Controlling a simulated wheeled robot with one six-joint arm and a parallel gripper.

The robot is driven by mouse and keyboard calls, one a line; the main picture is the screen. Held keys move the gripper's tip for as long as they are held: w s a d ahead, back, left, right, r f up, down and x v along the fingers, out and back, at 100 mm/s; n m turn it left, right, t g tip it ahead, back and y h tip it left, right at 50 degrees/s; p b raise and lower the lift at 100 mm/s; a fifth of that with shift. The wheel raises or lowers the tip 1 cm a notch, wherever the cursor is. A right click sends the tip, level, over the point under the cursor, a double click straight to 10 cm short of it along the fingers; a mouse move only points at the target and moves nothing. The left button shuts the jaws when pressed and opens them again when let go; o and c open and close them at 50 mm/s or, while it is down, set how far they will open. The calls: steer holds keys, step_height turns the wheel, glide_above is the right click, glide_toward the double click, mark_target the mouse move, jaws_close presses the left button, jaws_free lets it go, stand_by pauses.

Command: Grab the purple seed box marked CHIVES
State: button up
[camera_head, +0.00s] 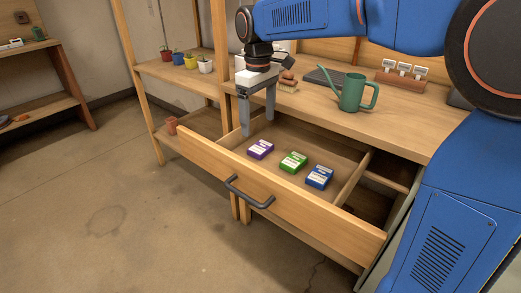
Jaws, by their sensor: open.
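A purple seed box (260,149) lies flat in the open wooden drawer (282,196), leftmost of three small boxes in a row. Its label is too small to read. A green box (293,162) lies to its right, and a blue box (319,177) lies right of that. My gripper (257,124) points down at the drawer's left end, its two grey fingers apart with nothing between them. It appears above and a little left of the purple box, not touching it. No box is visibly hidden by the fingers.
The drawer has a dark handle (249,193) on its front and a divider (353,179) right of the boxes. A green watering can (353,93) stands on the bench top (320,112) behind. Potted plants stand on a shelf (180,72) at left.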

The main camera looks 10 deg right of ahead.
mark_target(261, 147)
step_height(261, 147, down, 4)
steer(key=shift+r, duration=0.15)
steer(key=shift+d+f, duration=0.2)
steer(key=shift+f, duration=1.1)
steer(key=shift+d+f, duration=0.15)
steer(key=shift+f, duration=1.15)
steer(key=c, duration=1.1)
